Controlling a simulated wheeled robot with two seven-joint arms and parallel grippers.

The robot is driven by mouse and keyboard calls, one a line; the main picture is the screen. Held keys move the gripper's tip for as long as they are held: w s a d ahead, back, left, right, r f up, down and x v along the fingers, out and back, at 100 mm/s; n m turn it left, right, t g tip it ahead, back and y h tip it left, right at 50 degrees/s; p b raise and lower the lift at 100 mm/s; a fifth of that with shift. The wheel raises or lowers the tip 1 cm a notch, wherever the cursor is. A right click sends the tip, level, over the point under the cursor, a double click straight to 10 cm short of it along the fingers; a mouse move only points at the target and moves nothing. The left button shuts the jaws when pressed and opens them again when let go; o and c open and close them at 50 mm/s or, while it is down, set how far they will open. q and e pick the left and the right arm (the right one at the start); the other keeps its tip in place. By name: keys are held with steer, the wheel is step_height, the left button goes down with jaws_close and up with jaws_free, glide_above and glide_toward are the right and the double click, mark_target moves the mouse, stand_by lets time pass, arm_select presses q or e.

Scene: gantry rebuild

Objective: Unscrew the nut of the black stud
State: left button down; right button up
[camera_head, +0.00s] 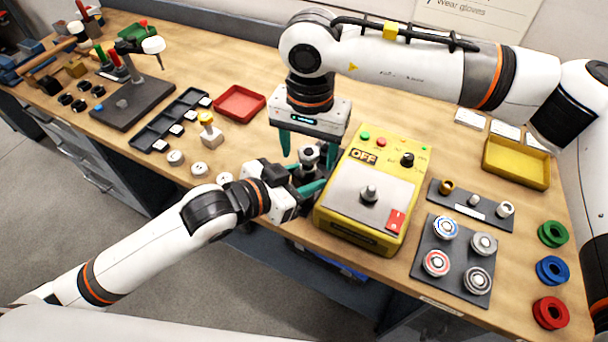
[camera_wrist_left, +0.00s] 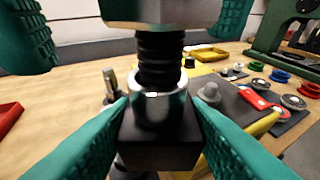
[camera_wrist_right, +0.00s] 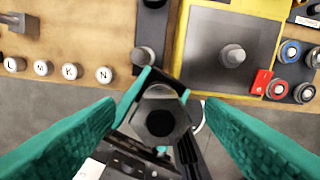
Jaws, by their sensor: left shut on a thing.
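The black threaded stud (camera_wrist_left: 160,62) rises upright from a silver collar (camera_wrist_left: 158,100) on a black block (camera_wrist_left: 160,145). A grey hex nut (camera_wrist_left: 158,12) sits at the stud's top; it also shows in the head view (camera_head: 309,154) and from above in the right wrist view (camera_wrist_right: 160,118). My left gripper (camera_head: 308,187) is shut on the black block, its teal fingers on both sides. My right gripper (camera_head: 309,147) points down over the nut. Its fingers are open, one on each side of the nut with gaps. The block's underside is hidden.
A yellow box (camera_head: 332,222) with an OFF label and a grey knob stands close to the right of the grippers. A red tray (camera_head: 240,103) lies behind left. Small white lettered discs (camera_head: 200,169) line the front edge. A yellow tray (camera_head: 516,163) is at the right.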

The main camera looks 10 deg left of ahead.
steer(key=c, duration=1.1)
steer(key=n, duration=0.6)
steer(key=shift+c, duration=0.3)
steer(key=n, duration=0.6)
steer(key=o, duration=1.7)
steer(key=shift+o, duration=0.7)
steer(key=shift+s+a, duration=0.15)
steer(key=m, duration=0.5)
steer(key=shift+m, duration=0.4)
steer(key=m, duration=0.6)
